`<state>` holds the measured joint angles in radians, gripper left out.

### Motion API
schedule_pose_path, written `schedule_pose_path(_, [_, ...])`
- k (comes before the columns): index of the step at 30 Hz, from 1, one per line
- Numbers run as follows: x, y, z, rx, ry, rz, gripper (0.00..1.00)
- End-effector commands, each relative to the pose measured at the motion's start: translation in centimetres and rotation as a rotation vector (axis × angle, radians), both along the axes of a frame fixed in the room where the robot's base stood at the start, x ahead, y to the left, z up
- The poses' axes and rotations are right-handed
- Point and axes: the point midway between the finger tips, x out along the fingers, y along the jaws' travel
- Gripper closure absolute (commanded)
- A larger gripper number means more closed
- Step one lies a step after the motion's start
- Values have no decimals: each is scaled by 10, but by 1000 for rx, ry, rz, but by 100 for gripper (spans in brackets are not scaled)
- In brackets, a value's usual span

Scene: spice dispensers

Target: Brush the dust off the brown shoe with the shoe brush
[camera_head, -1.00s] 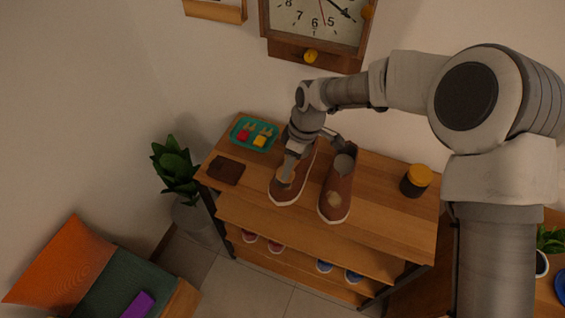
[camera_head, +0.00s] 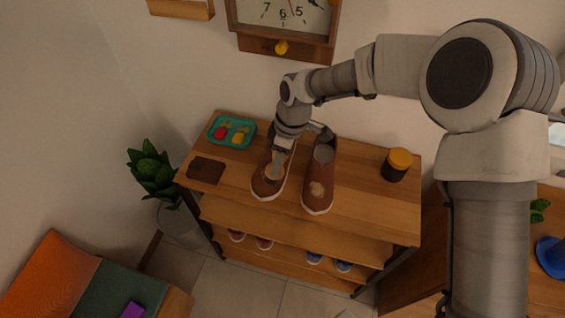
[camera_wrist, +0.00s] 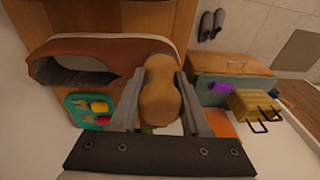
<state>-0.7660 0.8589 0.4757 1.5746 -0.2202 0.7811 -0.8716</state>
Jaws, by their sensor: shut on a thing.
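Two brown shoes with white soles stand side by side on the wooden rack top, the left shoe (camera_head: 264,187) and the right shoe (camera_head: 320,177). The right shoe has a pale dusty patch (camera_head: 317,189) on its toe. My gripper (camera_head: 274,173) reaches down over the front of the left shoe. In the wrist view my gripper (camera_wrist: 160,104) is shut on the wooden shoe brush (camera_wrist: 159,88), beside the toe end of a brown shoe (camera_wrist: 100,52). The bristles are hidden, and I cannot tell whether they touch the shoe.
A teal tray (camera_head: 214,139) with red and yellow items and a dark brown folded piece (camera_head: 206,171) lie to the left. A yellow-lidded jar (camera_head: 397,164) stands at the right. The rack top (camera_head: 358,192) is bare between right shoe and jar. A clock hangs behind.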

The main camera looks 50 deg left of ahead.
Motion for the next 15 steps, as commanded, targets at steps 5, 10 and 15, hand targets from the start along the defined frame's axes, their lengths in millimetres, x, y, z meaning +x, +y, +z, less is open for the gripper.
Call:
schedule_pose_path(5, [-8, 14, -2, 1, 0, 2, 100])
schedule_pose_path(10, [-11, 18, -1, 1, 1, 1, 100])
schedule_pose_path(15, [-17, 27, -1, 1, 1, 3, 100])
